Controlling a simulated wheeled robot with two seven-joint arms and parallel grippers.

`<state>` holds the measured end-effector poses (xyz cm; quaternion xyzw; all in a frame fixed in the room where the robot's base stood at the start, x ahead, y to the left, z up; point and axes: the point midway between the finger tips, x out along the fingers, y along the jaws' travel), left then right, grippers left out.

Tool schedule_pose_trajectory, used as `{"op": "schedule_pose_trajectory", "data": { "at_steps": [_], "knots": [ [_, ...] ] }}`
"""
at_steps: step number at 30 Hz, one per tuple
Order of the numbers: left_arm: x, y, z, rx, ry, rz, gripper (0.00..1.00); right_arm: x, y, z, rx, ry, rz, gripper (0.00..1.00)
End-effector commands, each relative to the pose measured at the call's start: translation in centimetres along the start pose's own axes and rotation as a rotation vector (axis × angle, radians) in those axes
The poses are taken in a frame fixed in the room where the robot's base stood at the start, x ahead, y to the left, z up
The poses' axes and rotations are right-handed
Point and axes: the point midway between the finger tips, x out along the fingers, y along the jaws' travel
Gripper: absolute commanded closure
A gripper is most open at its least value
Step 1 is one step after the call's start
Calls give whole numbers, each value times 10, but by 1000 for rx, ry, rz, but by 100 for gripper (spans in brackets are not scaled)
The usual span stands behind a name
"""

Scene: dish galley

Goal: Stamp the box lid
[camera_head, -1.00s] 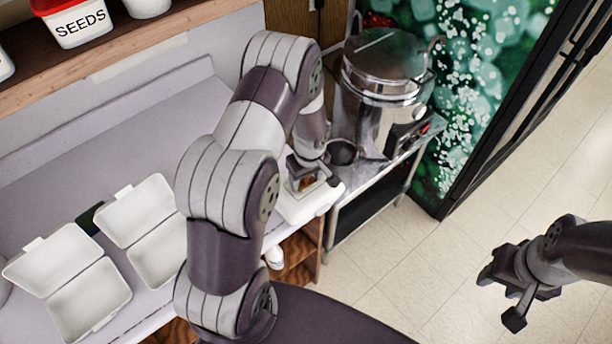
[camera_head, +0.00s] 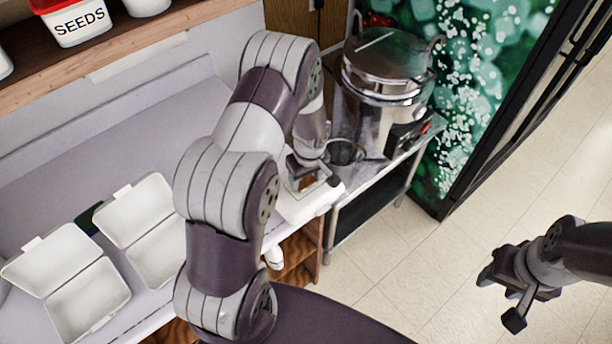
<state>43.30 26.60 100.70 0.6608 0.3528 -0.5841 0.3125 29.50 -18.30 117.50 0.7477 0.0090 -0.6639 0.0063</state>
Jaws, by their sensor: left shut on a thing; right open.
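My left gripper (camera_head: 312,181) is at the right end of the counter, just over a closed white box (camera_head: 297,209). It is shut on a small brown thing, probably the stamp, which is mostly hidden by the fingers. I cannot tell whether the stamp touches the lid. My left arm hides part of the box and the counter beside it. My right gripper (camera_head: 503,300) is open and empty over the floor at the right.
Two open white boxes, one at the far left (camera_head: 62,262) and one beside it (camera_head: 135,209), lie on the counter (camera_head: 135,135). A dark green pad (camera_head: 87,219) shows between them. A metal pot (camera_head: 385,75) stands on a cart right of my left gripper.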

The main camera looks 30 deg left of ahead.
Motion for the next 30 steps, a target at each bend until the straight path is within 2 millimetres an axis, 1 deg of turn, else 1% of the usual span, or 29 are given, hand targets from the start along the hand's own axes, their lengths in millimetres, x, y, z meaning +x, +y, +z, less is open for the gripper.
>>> {"op": "schedule_pose_trajectory", "data": {
  "at_steps": [7,11,27,30],
  "knots": [
    [1,-1,1,0,-3,-3,58,0,0,0,0,0,0,55],
    [-5,-1,0,0,-3,-3,58,-4,0,0,0,0,0,55],
    [-64,0,-8,0,-1,-1,58,-45,0,-5,0,0,0,55],
    [-70,0,-8,-1,-1,-1,58,-49,0,-6,0,0,0,55]
  ]
}}
